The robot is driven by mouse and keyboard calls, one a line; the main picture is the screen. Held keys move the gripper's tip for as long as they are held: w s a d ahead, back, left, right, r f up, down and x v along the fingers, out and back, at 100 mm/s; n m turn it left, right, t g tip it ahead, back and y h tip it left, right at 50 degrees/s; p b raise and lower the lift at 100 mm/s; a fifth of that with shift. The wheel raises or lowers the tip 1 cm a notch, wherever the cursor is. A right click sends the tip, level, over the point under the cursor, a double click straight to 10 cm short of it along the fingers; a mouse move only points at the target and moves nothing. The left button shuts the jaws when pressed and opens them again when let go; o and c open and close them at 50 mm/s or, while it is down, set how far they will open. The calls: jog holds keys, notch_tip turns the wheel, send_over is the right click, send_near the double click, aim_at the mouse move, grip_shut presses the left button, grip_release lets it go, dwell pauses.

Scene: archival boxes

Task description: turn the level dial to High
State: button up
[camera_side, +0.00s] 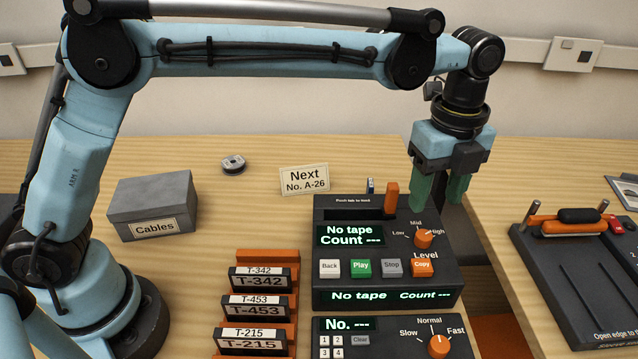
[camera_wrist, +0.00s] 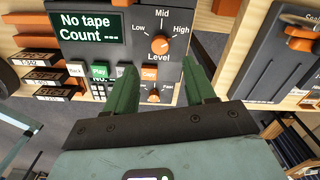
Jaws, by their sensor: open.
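The level dial (camera_side: 424,239) is an orange knob on the dark tape machine (camera_side: 385,276), with Low, Mid and High marked around it. It also shows in the wrist view (camera_wrist: 160,44), above and between my fingertips. I cannot tell surely which mark its pointer faces. My gripper (camera_side: 441,198) is open and empty, with green fingers pointing down. In the side view it hangs above the back right of the machine, apart from the dial. In the wrist view my gripper (camera_wrist: 158,72) has its fingers spread wide.
An upright orange lever (camera_side: 391,198) stands on the machine, left of my gripper. Below the dial are Back, Play, Stop and Copy buttons (camera_side: 422,267). A second unit with an orange Slow–Fast knob (camera_side: 438,346) sits in front. Tape boxes (camera_side: 258,308) stand at left.

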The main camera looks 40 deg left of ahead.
jog(key=shift+r, duration=2.1)
jog(key=s+a+r+n+t+h, duration=0.1)
jog(key=s+a+n+t, duration=0.1)
jog(key=a+n, duration=0.45)
jog(key=s+a+r+n+t, duration=0.1)
jog(key=s+a+n, duration=0.2)
jog(key=a+n, duration=0.35)
jog(key=s+a+f+n+t, duration=0.2)
jog(key=s+a+f+n, duration=0.2)
jog(key=a+n, duration=0.1)
jog(key=s+a+f+n+t+y, duration=0.1)
jog(key=s+a+f+n+t, duration=0.1)
jog(key=s+a+n, duration=0.3)
jog(key=shift+a+f+n, duration=0.5)
jog(key=shift+a+f, duration=0.35)
jog(key=shift+a, duration=0.15)
